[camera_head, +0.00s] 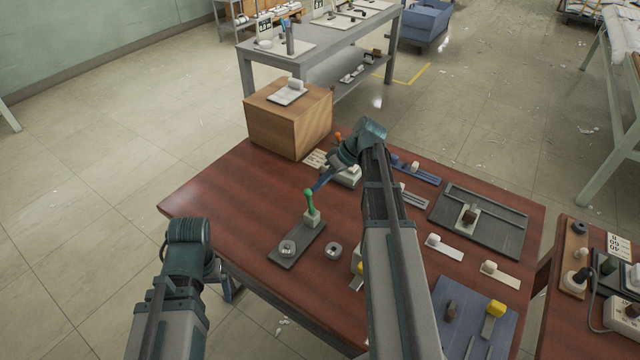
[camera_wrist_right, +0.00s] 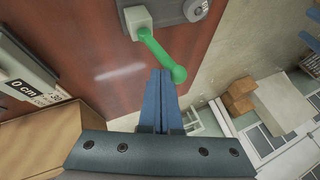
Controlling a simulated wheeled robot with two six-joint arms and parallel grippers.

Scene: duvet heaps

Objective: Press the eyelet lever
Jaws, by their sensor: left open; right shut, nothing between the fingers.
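The green lever (camera_head: 310,201) rises from a pale block (camera_head: 312,218) on a dark grey base plate (camera_head: 290,248) on the table. A round metal eyelet piece (camera_head: 287,247) sits at the plate's near end. In the right wrist view, the lever (camera_wrist_right: 160,53) leans out from its block (camera_wrist_right: 137,20) to a round knob. My right gripper (camera_head: 317,188) is shut and empty, its blue fingertips close beside the knob; I cannot tell whether they touch. The fingers also show in the right wrist view (camera_wrist_right: 165,72). My left gripper (camera_head: 232,292) is open beyond the table's near-left edge, mostly hidden by its arm.
A second metal piece (camera_head: 333,250) lies right of the plate. A wooden box (camera_head: 288,125) stands at the table's back left. Several sliders and trays, including a dark tray (camera_head: 490,200), fill the right side. The table's left part is bare.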

